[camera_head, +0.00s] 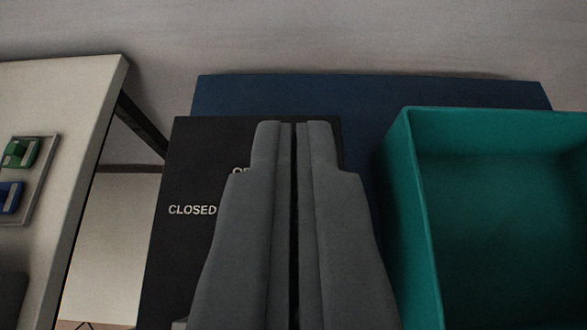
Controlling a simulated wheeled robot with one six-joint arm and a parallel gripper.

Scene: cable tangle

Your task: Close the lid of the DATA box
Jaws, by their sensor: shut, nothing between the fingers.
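My gripper (294,128) is shut and empty, pointing away from the camera in the middle of the view. Behind it is a black panel (195,160) with the white word CLOSED and part of another word that my gripper covers. No thing marked DATA shows, and I cannot tell whether the black panel belongs to that box. A teal open-topped box (398,200) stands to the right of my gripper, and its visible inside looks empty. I see no lid on it.
A dark blue surface (370,95) lies behind the panel and teal box. A pale table (85,110) at the left bears a tray (46,180) with a green piece (20,153) and a blue piece (9,196). A gap separates the table from the black panel.

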